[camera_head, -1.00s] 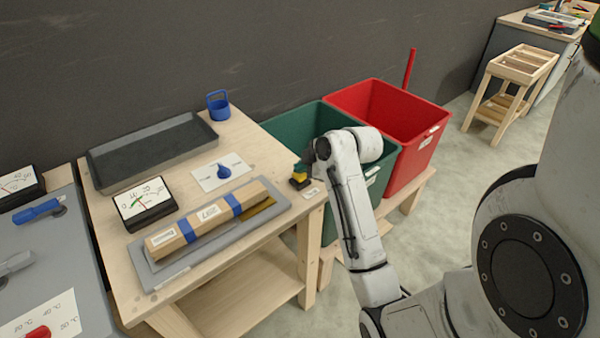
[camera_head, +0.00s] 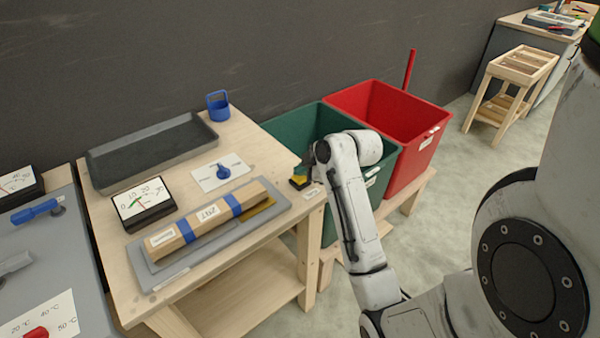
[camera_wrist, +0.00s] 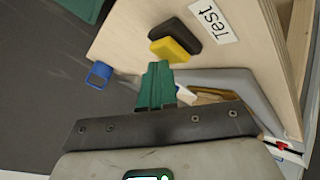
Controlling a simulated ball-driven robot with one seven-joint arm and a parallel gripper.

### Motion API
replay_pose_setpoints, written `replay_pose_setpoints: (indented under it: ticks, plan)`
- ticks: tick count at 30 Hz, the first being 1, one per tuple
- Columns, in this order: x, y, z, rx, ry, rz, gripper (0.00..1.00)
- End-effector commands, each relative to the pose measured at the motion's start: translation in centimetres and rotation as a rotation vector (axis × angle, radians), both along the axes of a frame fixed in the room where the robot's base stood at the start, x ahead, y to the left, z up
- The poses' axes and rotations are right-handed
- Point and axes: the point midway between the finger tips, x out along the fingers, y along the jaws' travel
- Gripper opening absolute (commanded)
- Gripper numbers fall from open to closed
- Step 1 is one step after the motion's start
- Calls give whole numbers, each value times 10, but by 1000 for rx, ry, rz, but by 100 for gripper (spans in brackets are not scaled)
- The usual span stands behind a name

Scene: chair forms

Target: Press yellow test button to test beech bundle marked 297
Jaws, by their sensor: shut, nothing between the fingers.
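The beech bundle (camera_head: 208,219) lies on a grey plate (camera_head: 160,272) on the wooden table. It has two blue bands and a white label reading 297. The yellow test button (camera_head: 299,181) sits in a black housing at the table's right corner. In the wrist view the yellow button (camera_wrist: 170,49) shows beside a "Test" label (camera_wrist: 213,20). My gripper (camera_head: 302,167) is just above and behind the button in the head view. Its green fingers (camera_wrist: 157,72) are shut and empty, with tips close to the button; whether they touch it I cannot tell.
A dial gauge (camera_head: 144,205) and a blue knob (camera_head: 223,171) stand behind the bundle. Green (camera_head: 290,128) and red (camera_head: 390,115) bins stand right of the table, close to my arm.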

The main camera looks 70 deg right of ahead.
Motion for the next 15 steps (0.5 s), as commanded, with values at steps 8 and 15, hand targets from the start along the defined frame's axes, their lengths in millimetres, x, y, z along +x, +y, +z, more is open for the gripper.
replay_pose_setpoints:
  ticks: [8,15]
  plan:
    - [0,0,5,2,2,-1,0]
    - [-1,0,18,1,2,-1,0]
